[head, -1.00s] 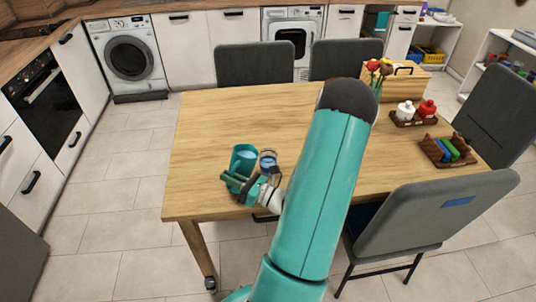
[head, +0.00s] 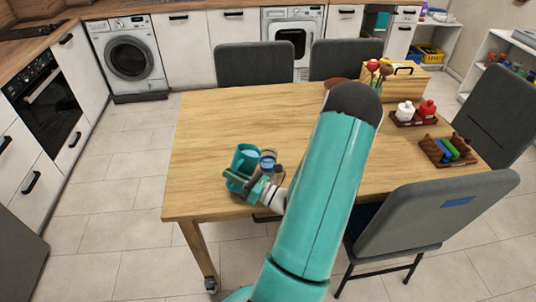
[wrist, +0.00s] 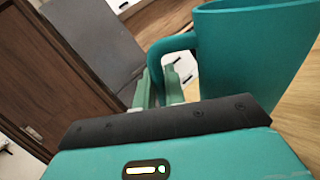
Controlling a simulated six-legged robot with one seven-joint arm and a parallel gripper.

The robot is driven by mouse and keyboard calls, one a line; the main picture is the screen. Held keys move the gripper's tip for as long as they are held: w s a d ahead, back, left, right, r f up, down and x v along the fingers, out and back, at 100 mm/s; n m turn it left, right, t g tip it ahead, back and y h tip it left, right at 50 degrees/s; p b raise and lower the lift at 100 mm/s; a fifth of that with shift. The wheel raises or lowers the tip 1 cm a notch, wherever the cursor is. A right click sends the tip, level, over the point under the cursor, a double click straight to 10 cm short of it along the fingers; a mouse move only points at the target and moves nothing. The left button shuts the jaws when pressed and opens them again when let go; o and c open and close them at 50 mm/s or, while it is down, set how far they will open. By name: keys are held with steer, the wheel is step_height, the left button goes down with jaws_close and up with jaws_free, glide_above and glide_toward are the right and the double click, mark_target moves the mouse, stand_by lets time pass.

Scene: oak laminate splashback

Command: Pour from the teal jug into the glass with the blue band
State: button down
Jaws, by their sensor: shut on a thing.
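The teal jug (head: 245,160) is at the front left of the wooden table, with pale blue liquid showing inside its rim. It fills the upper right of the wrist view (wrist: 255,55). My gripper (head: 238,182) is shut on the jug's handle (wrist: 165,48); the fingers (wrist: 160,88) show in the wrist view. The jug looks close to upright; I cannot tell whether its base touches the table. The glass with the blue band (head: 267,159) stands just right of the jug, very near it. Its lower part is partly hidden by my gripper and wrist.
The wooden table (head: 215,125) is clear to the left and behind the jug. A tray with white and red pots (head: 416,112), a caddy (head: 448,150) and a wooden box (head: 400,78) stand at the right. Grey chairs (head: 425,215) surround the table.

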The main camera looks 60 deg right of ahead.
mark_target(240, 163)
steer(key=shift+s+d+r+m+t, duration=0.15)
steer(key=shift+d+r+m+t, duration=0.15)
steer(key=shift+d+r+m, duration=0.25)
steer(key=shift+s+d+r+m+t, duration=0.15)
steer(key=shift+d+r+m+t, duration=0.2)
steer(key=shift+r, duration=0.35)
stand_by(1.4)
steer(key=shift+s+d+r+m+t+h, duration=0.1)
steer(key=shift+d+r+m+t+h, duration=0.15)
steer(key=shift+r+m, duration=0.25)
steer(key=shift+s+d+r+m+t+h, duration=0.1)
steer(key=shift+r+m+h, duration=0.15)
steer(key=shift+r+m, duration=0.2)
stand_by(1.1)
steer(key=shift+d+m+t, duration=0.25)
steer(key=shift+m+t, duration=0.05)
steer(key=shift+m, duration=0.55)
stand_by(0.8)
